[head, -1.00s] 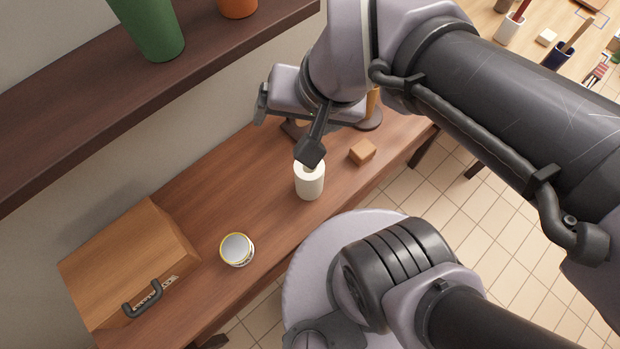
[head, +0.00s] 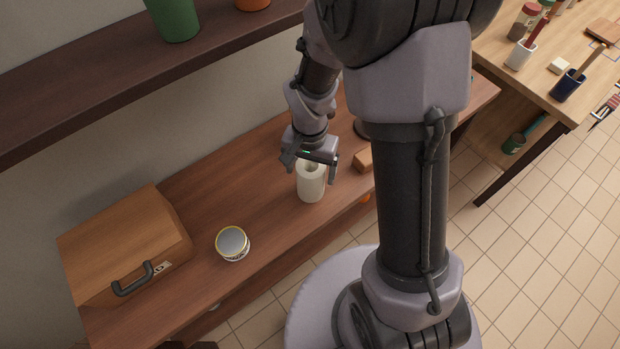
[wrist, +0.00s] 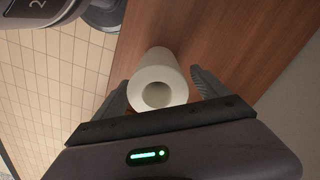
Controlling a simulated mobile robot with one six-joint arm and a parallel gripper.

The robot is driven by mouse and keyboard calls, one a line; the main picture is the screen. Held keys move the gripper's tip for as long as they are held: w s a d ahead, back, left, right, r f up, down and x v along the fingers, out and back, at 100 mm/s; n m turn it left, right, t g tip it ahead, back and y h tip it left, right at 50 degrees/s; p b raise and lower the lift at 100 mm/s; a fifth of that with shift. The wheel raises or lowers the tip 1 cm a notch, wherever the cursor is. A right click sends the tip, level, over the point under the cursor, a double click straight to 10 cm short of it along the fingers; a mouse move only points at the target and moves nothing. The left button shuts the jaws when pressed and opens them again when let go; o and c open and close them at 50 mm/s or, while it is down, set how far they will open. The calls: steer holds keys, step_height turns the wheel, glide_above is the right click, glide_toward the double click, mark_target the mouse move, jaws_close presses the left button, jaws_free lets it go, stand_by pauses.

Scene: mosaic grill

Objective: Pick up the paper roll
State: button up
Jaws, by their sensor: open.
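The white paper roll (head: 311,184) stands upright on the brown wooden table in the head view. In the wrist view the paper roll (wrist: 158,78) shows from above with its round core hole, between the two dark fingers. My gripper (head: 311,170) is open just above and behind the roll, with a finger to each side of it. In the wrist view my gripper (wrist: 160,92) has a gap on the right of the roll; the left finger is close to it. I cannot tell whether any finger touches the roll.
A wooden box with a black handle (head: 125,245) and a tin (head: 233,243) stand on the table (head: 262,205) to the left. A wooden block (head: 363,160) lies just right of the roll. A dark shelf (head: 90,95) with pots overhangs the back.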

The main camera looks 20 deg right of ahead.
step_height(320, 180, down, 5)
steer(key=b, duration=0.2)
steer(key=shift+s+f+b, duration=0.15)
steer(key=shift+b, duration=0.25)
steer(key=shift+c, duration=0.4)
steer(key=shift+r, duration=0.2)
steer(key=c, duration=1.4)
steer(key=shift+c, duration=0.2)
